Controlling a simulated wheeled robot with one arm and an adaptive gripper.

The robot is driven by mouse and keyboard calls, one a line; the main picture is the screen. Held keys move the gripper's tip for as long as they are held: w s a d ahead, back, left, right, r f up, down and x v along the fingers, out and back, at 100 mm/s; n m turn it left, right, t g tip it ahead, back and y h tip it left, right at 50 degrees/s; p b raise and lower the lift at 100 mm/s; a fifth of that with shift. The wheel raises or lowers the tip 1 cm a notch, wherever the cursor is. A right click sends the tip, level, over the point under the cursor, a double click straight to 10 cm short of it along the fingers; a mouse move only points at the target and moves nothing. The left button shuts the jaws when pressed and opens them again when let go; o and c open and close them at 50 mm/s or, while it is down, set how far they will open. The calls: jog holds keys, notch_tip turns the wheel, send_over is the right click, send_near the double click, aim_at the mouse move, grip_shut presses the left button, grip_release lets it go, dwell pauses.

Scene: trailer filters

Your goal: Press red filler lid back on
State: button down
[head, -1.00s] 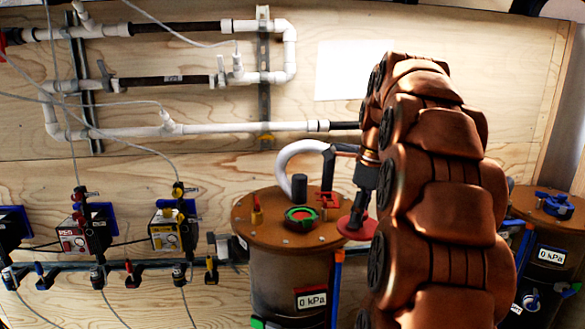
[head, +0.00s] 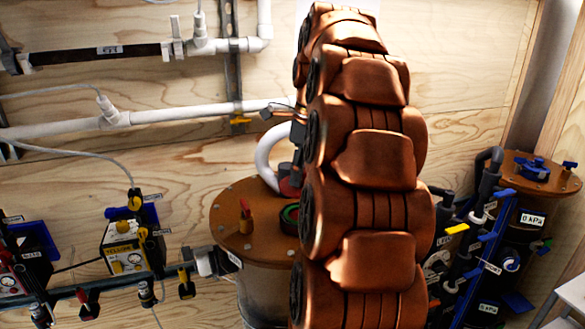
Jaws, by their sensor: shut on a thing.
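The red lid (head: 288,188) shows as a small dark red patch at the left edge of my arm. My gripper (head: 297,165) is shut on it, with its fingers mostly hidden behind my copper-coloured arm. The filler opening, a green ring (head: 289,214), sits on the brown round top (head: 236,232) of the tank. My arm covers the ring's right part. The lid appears above and behind the ring in the picture; I cannot tell whether it touches the tank top.
A red valve handle (head: 246,212) stands left of the ring. A curved white pipe (head: 264,160) rises behind it. A second tank (head: 528,172) with a blue cap stands at right.

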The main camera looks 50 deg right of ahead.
jog(key=shift+f+b, duration=1.45)
jog(key=shift+f, duration=1.65)
jog(key=shift+s, duration=0.1)
jog(key=shift+f+b, duration=0.2)
jog(key=shift+b, duration=0.2)
dwell(0.5)
jog(key=c, duration=0.7)
grip_release()
jog(key=o, duration=0.5)
jog(key=shift+c, duration=0.2)
